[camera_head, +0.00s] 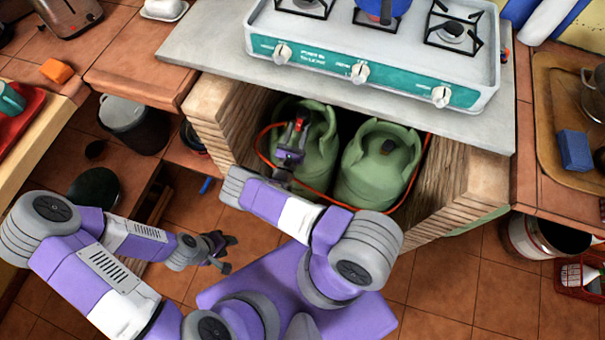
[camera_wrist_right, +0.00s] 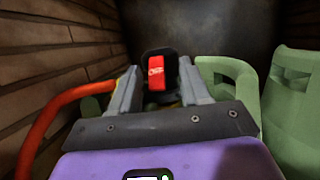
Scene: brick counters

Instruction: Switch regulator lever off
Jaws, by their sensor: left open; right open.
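The red regulator lever (camera_wrist_right: 156,72) stands upright in the right wrist view, on a dark regulator body. It also shows as a small red piece in the head view (camera_head: 300,121), on top of the left green gas cylinder (camera_head: 322,140). My right gripper (camera_head: 297,134) is open, with its fingers on either side of the lever. In the right wrist view gaps show between the lever and both fingers. The lower regulator is hidden by my gripper. My left gripper (camera_head: 222,250) is open and empty, low over the floor in front of the cabinet.
A second green cylinder (camera_head: 376,168) stands to the right. An orange-red hose (camera_head: 263,148) curves past the cylinders. A black bin (camera_head: 135,122) stands at left.

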